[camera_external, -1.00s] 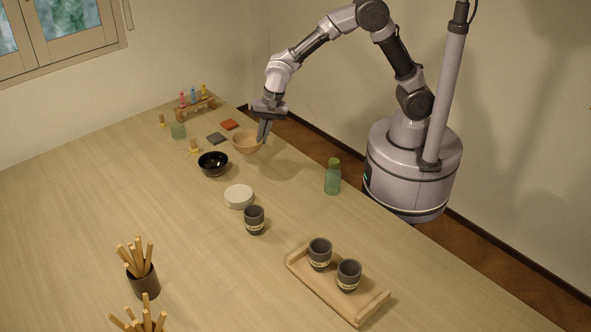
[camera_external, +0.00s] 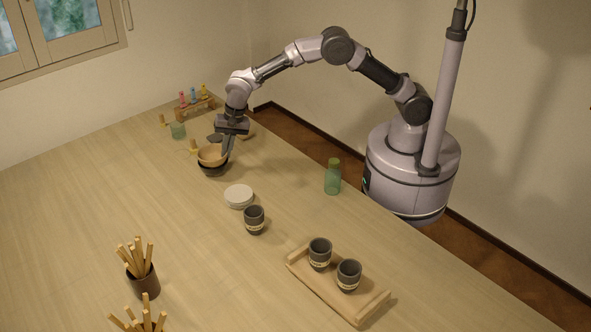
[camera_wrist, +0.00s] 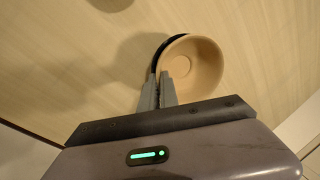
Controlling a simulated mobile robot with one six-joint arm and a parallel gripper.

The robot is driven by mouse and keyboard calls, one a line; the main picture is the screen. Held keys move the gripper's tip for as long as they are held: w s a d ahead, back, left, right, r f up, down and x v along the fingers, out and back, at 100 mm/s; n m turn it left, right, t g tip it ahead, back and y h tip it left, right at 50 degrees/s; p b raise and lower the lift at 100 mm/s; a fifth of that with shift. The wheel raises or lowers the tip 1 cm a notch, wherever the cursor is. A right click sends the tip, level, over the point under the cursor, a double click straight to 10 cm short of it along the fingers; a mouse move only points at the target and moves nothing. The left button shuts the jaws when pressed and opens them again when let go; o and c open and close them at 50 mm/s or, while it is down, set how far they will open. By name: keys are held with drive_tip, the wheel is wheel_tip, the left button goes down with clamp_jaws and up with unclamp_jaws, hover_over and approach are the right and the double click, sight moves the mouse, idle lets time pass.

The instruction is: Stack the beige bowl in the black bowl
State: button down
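The beige bowl (camera_external: 213,153) is over the black bowl (camera_external: 212,170), its lower part inside or just above the black rim; I cannot tell if they touch. My gripper (camera_external: 226,147) is at the right side of the beige bowl, pointing down. In the wrist view my gripper (camera_wrist: 158,84) has one finger inside the beige bowl (camera_wrist: 195,65) and one outside, shut on its rim. Only a dark arc of the black bowl (camera_wrist: 160,49) shows there, along the beige bowl's left edge; the rest is hidden beneath.
A white dish (camera_external: 239,195) and a dark cup (camera_external: 254,220) stand nearer the camera. A green bottle (camera_external: 332,177) stands to the right. A wooden tray (camera_external: 313,288) holds two cups. A small rack (camera_external: 194,110) and a green pot (camera_external: 178,130) are behind.

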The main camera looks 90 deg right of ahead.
drive_tip(key=c, duration=2)
unclamp_jaws()
drive_tip(key=shift+f, duration=0.25)
drive_tip(key=shift+c, duration=0.2)
drive_tip(key=o, duration=0.4)
drive_tip(key=shift+r, duration=0.1)
drive_tip(key=s+p+v, duration=0.1)
drive_tip(key=p+v, duration=0.2)
drive_tip(key=v, duration=1.2)
drive_tip(key=s+d+r+n+t, duration=0.1)
drive_tip(key=s+d+r+n, duration=0.2)
drive_tip(key=s+r, duration=0.6)
drive_tip(key=s+n, duration=0.2)
drive_tip(key=s, duration=0.6)
drive_tip(key=s+d+f+n+t, duration=0.1)
drive_tip(key=s+n, duration=0.1)
drive_tip(key=s, duration=0.7)
drive_tip(key=s+d+f+n+t+y, duration=0.1)
drive_tip(key=s+n, duration=0.2)
drive_tip(key=s, duration=0.6)
drive_tip(key=shift+s+d, duration=0.1)
